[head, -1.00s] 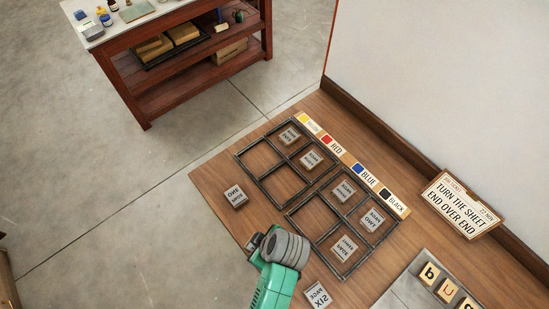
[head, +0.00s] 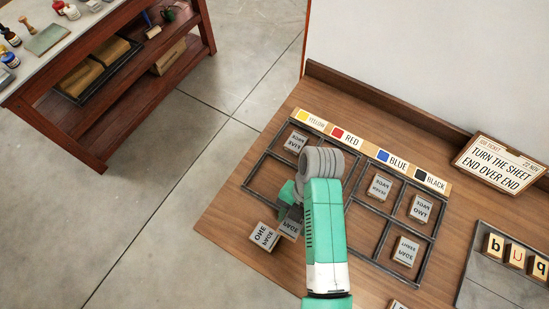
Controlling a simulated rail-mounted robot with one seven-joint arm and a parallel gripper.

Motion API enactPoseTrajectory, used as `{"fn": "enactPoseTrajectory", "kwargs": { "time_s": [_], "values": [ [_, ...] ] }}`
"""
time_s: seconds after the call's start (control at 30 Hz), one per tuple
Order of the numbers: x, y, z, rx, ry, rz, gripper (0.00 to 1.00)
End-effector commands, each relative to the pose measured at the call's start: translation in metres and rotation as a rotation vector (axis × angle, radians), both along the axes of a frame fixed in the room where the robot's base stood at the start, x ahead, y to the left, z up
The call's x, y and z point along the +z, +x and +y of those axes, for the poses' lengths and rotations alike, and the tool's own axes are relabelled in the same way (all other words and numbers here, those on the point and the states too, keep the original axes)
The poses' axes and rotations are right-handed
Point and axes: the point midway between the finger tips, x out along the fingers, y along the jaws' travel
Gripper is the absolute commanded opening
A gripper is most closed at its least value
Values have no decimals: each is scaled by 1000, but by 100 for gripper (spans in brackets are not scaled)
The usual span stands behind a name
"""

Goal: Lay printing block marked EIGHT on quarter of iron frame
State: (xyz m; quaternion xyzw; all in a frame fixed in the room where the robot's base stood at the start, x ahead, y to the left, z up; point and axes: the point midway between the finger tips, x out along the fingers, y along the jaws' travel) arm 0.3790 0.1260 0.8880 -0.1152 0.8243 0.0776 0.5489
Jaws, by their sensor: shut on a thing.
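My gripper (head: 291,211) is shut on a grey printing block (head: 290,229), low over the near side of the left iron frame (head: 266,153). The held block's lettering is too small to read surely, and my arm hides much of the gripper and that frame's right part. The frame's far-left quarter holds a block (head: 296,142); its near-left quarter is bare. The right iron frame (head: 434,248) holds blocks in its far-left (head: 380,187), far-right (head: 420,208) and near-right (head: 405,252) quarters. A block marked ONE (head: 264,236) lies on the wood outside the frames, close beside the held block.
A colour strip (head: 372,152) runs behind the frames. A job ticket sign (head: 500,166) and a grey tray with letter tiles (head: 494,245) are at the right. A red-brown shelf bench (head: 95,150) stands apart at upper left. Another block (head: 397,304) shows at the bottom edge.

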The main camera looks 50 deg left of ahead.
Motion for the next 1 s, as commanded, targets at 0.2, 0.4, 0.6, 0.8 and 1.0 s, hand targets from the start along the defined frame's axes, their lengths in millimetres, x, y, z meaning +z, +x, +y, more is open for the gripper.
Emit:
{"fn": "enactPoseTrajectory", "kwargs": {
  "time_s": [0.2, 0.4, 0.6, 0.8, 1.0],
  "values": [
    [-5, 6, 14, 13, 0, -1, 26],
    [-15, 29, 73, 13, 0, -3, 26],
    [-20, 52, 126, 9, 0, -3, 26],
    [-16, 62, 147, 6, 1, -3, 26],
    [-27, 61, 147, 6, 2, -1, 26]
  ]
}}
